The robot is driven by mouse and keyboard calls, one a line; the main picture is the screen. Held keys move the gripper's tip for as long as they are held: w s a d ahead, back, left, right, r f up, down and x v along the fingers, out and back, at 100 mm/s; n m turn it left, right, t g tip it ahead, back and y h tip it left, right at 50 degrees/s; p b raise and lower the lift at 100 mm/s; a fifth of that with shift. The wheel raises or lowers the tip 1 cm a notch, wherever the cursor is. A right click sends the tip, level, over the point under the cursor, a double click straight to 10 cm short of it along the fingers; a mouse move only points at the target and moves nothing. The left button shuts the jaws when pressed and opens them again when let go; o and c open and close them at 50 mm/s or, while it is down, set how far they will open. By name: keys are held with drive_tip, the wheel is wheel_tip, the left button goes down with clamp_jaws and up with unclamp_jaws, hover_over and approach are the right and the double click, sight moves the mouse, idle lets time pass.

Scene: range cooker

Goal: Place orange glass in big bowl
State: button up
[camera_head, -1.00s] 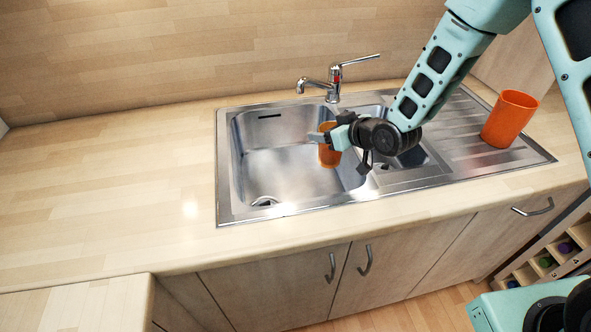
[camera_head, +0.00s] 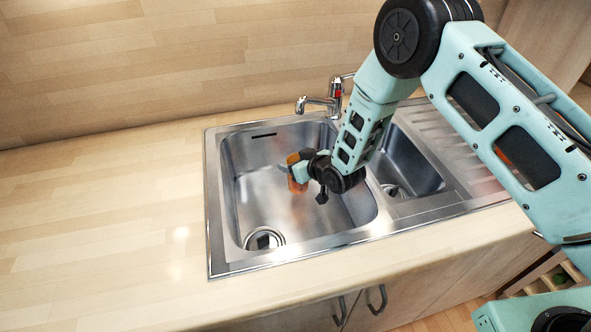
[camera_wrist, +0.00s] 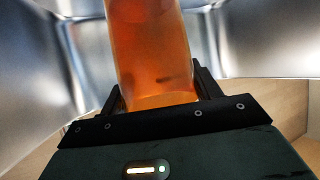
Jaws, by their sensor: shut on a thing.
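An orange glass (camera_head: 297,184) is in my gripper (camera_head: 291,171), over the big bowl (camera_head: 245,205) of the steel sink. My gripper is shut on the glass, and the gripper and wrist hide much of it in the head view. In the wrist view the orange glass (camera_wrist: 150,45) stands between the two fingers (camera_wrist: 155,90), with shiny steel walls around it. I cannot tell whether the glass touches the bowl's floor.
The small bowl (camera_head: 405,165) lies to the right of the big bowl, with the ridged drainboard (camera_head: 450,140) beyond it. The tap (camera_head: 335,98) stands behind the sink. The wooden counter (camera_head: 100,210) on the left is clear.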

drive_tip(key=shift+f+p, duration=0.35)
drive_tip(key=shift+f, duration=1.35)
drive_tip(key=shift+f, duration=0.1)
drive_tip(key=shift+f, duration=0.15)
drive_tip(key=o, duration=1.5)
drive_tip(key=shift+c, duration=0.2)
